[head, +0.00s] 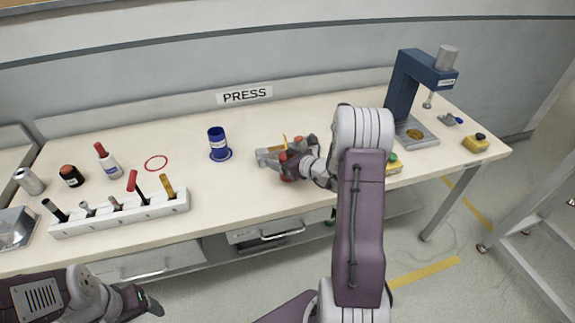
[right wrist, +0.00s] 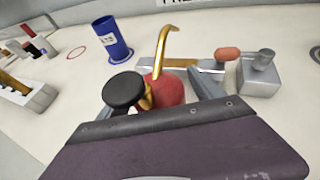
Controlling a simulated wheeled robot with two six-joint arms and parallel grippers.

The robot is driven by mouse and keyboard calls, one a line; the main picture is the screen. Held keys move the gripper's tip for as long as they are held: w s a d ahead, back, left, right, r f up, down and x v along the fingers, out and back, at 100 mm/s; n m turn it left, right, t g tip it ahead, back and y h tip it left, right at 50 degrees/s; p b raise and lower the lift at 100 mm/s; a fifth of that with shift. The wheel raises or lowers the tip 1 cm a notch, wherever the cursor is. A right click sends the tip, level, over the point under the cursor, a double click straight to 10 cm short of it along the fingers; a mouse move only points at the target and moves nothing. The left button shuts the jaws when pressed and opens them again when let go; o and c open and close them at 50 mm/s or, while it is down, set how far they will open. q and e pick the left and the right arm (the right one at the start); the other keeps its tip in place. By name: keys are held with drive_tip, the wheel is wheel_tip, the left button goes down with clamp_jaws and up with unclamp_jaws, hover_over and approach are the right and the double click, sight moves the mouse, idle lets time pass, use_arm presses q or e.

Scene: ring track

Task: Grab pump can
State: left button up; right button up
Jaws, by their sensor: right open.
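The pump can (right wrist: 168,90) has a red rounded body, a bent brass spout and a black round knob. In the right wrist view it sits between the two grey fingers of my right gripper (right wrist: 160,98), which are open around it; whether they touch it is hidden. In the head view my right gripper (head: 292,164) covers most of the can, and the brass spout (head: 285,141) shows above it. My left gripper (head: 142,300) is low at the left, in front of the bench and far from the can; its jaw opening is unclear.
A grey metal vise-like tool (head: 268,155) lies right behind the can. A blue can (head: 218,143) stands to the left. A tool rack (head: 118,215) and bottles are further left. A blue press (head: 415,95) stands at the right. The bench between blue can and gripper is clear.

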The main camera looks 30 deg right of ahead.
drive_tip(key=shift+r, duration=0.1)
drive_tip(key=c, duration=1.6)
